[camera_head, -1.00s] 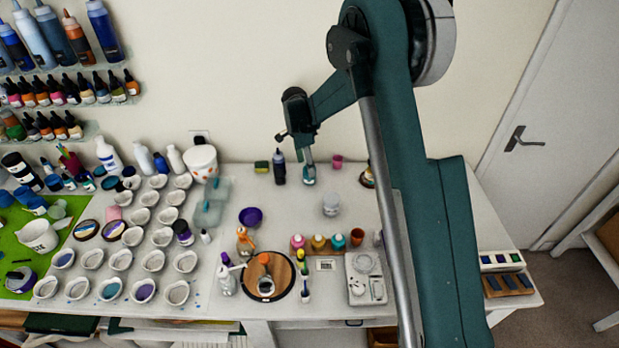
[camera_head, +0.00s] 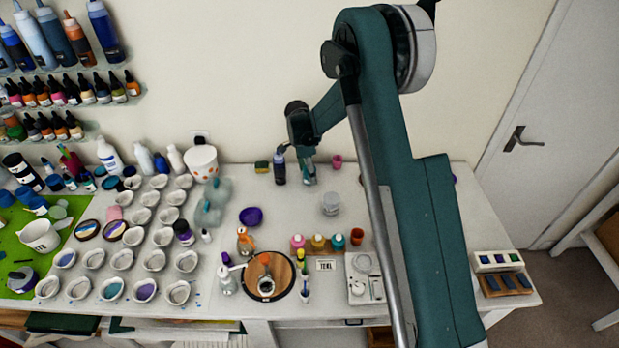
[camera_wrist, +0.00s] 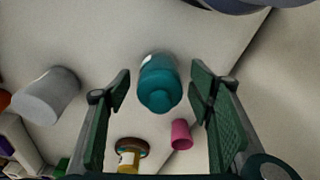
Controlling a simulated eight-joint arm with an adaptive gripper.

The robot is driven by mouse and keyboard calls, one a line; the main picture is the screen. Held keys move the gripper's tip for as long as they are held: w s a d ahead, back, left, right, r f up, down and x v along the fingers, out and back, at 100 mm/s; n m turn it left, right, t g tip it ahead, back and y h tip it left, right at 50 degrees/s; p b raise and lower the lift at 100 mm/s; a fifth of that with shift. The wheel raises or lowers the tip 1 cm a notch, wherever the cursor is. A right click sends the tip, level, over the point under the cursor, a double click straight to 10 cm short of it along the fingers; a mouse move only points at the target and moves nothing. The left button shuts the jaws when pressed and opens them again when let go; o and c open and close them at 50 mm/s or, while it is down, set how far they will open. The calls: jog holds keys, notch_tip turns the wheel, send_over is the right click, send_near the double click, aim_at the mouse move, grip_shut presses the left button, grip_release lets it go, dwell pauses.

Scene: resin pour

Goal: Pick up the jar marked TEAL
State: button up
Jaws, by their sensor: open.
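A teal jar (camera_wrist: 158,82) with a teal cap and a patch of white label lies between my fingers in the wrist view, apart from both. Its marking is not readable. My gripper (camera_head: 309,173) is open at the back of the white table, and in the head view it covers most of this jar. Another teal-topped jar (camera_head: 338,242) stands in a row beside a yellow one (camera_head: 318,242) and a pink one (camera_head: 298,241). A small card (camera_head: 326,265) in front of the row seems to read TEAL.
A pink cup (camera_wrist: 181,134) and a brown-lidded yellow jar (camera_wrist: 128,160) stand near my fingers. A dark bottle (camera_head: 279,168) is left of my gripper. A whitish jar (camera_head: 330,203) stands nearer the front. Many white cups fill the table's left side.

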jog(key=c, duration=1.1)
jog(key=shift+r, duration=0.15)
jog(key=shift+c, duration=0.2)
jog(key=shift+r+b, duration=0.4)
jog(key=shift+r, duration=4.5)
